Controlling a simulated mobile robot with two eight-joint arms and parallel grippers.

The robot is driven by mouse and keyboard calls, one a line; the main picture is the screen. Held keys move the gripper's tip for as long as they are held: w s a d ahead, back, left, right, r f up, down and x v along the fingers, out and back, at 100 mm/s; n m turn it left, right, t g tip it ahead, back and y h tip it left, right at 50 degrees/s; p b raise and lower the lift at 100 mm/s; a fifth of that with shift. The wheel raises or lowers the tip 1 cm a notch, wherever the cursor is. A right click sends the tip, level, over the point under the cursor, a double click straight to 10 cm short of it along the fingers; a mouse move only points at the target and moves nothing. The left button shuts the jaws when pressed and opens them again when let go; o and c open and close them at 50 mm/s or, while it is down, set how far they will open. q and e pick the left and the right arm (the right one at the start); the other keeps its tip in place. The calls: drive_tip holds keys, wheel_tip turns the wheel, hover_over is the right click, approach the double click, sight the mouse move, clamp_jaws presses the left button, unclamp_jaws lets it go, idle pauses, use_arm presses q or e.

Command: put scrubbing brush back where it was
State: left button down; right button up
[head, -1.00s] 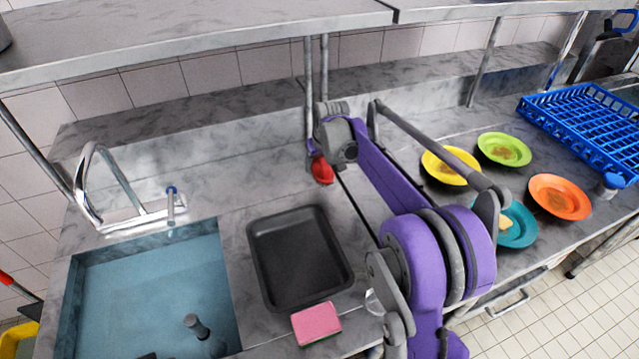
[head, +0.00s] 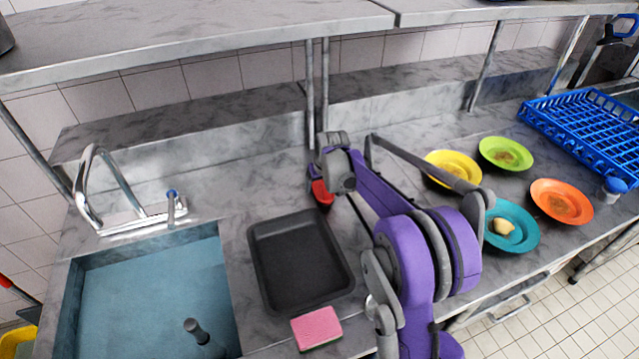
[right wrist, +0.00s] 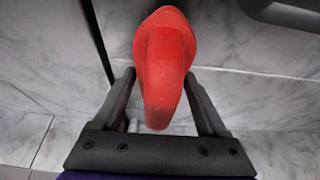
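The scrubbing brush (head: 323,194) is red, and only a small part shows below my right gripper in the head view. In the right wrist view the brush (right wrist: 165,65) fills the space between the two dark fingers, its rounded handle toward the palm. My right gripper (right wrist: 161,76) is shut on it, a finger on each side. In the head view the brush is over the counter behind the black tray, beside the shelf post; whether it touches the counter is hard to tell. My left gripper is not in view.
A black tray (head: 256,276) and a pink sponge (head: 316,328) lie right of the sink (head: 140,300). Yellow, green, orange and teal plates and a blue rack (head: 585,135) stand to the right. A shelf (head: 190,35) overhangs the back.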

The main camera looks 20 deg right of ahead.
drive_tip(key=shift+o, duration=0.9)
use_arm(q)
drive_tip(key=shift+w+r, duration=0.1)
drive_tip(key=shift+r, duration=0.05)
use_arm(e)
drive_tip(key=shift+r, duration=0.25)
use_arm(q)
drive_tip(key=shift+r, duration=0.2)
use_arm(e)
drive_tip(key=v, duration=1.2)
